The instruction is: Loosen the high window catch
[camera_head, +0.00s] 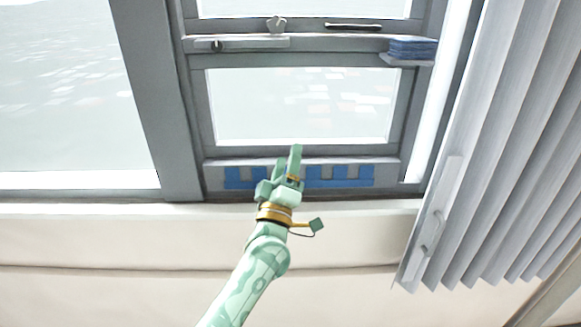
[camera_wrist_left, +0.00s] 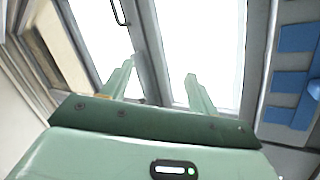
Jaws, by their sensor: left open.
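The window (camera_head: 300,105) has a grey frame, with a small light catch (camera_head: 276,24) on the upper rail near the top of the head view. Below and left of it, a pale bar with a small dark-edged knob (camera_head: 215,44) lies along the crosspiece. My left gripper (camera_head: 287,164) is in front of the lower sill, well below both, with its fingers pointing up. In the left wrist view, its two fingers (camera_wrist_left: 159,80) stand apart with nothing between them. My right gripper does not show.
A dark handle (camera_head: 353,26) is right of the catch. A blue stack (camera_head: 411,48) sits on a small ledge at the frame's right. Blue patches (camera_head: 340,176) line the lower sill. Grey vertical blinds (camera_head: 490,150) hang at the right.

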